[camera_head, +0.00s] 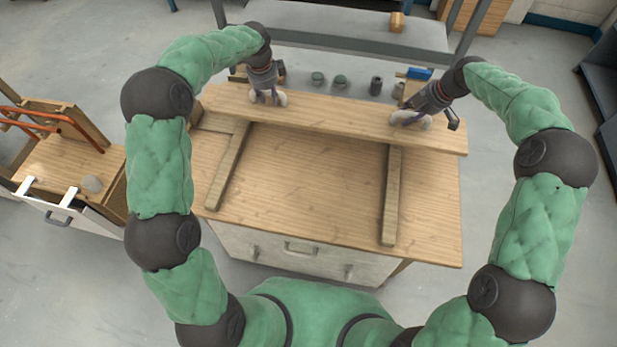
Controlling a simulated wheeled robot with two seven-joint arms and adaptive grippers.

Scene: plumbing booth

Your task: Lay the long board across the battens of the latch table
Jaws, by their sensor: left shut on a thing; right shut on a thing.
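The long board (330,117) is a light wooden plank running left to right along the far side of the wooden latch table (305,190). My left gripper (268,97) is shut on the board near its left end. My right gripper (408,119) is shut on it toward its right end. The left batten (229,168) and the right batten (391,200) lie on the table, running from front to back. The board covers their far ends. I cannot tell whether it touches them or is held just above.
Behind the board are several small dark and green pieces, including a dark cylinder (376,86) and a blue item (419,73). A grey shelf unit (340,27) stands behind. A wooden cabinet with orange pipe (65,150) is at left. The near tabletop between the battens is clear.

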